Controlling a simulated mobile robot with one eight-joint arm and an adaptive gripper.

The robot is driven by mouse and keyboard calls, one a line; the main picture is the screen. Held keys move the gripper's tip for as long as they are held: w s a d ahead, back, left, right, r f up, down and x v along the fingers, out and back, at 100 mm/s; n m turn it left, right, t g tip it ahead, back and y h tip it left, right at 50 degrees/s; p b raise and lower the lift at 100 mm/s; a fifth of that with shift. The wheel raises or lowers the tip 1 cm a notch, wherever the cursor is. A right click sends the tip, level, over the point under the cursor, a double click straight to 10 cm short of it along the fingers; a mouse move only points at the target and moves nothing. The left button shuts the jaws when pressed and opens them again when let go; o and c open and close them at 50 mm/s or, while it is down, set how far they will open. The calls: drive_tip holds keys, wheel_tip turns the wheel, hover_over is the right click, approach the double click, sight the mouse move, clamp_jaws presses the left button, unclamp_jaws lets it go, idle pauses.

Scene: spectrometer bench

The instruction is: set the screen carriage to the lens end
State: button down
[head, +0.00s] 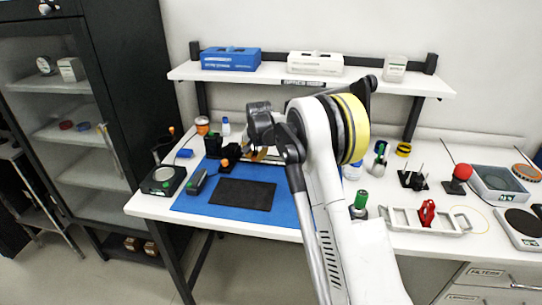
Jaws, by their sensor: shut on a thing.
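My gripper (258,153) is at the back of the blue mat, pointing down and small in the view. It is shut on a part of the dark bench device (228,148), apparently the screen carriage; my arm and wrist hide most of it. An orange knob (225,163) shows at the front left of this device. The lens end and the carriage's place along its travel cannot be made out from here.
A blue mat (190,203) bears a black pad (245,194) and a dark green-ended tool (196,182). A black scale-like device (163,180) stands at the left. A silver tray frame (425,219) and several instruments stand at the right. A shelf (270,79) runs above.

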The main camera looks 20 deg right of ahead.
sight(245, 160)
drive_tip(key=shift+w+a, duration=0.5)
drive_tip(key=shift+a, duration=0.25)
drive_tip(key=shift+w+a, duration=0.45)
drive_tip(key=shift+a, duration=0.3)
drive_tip(key=c, duration=1.4)
unclamp_jaws()
drive_tip(key=shift+f, duration=0.1)
drive_tip(key=v, duration=1.2)
drive_tip(key=shift+w, duration=0.1)
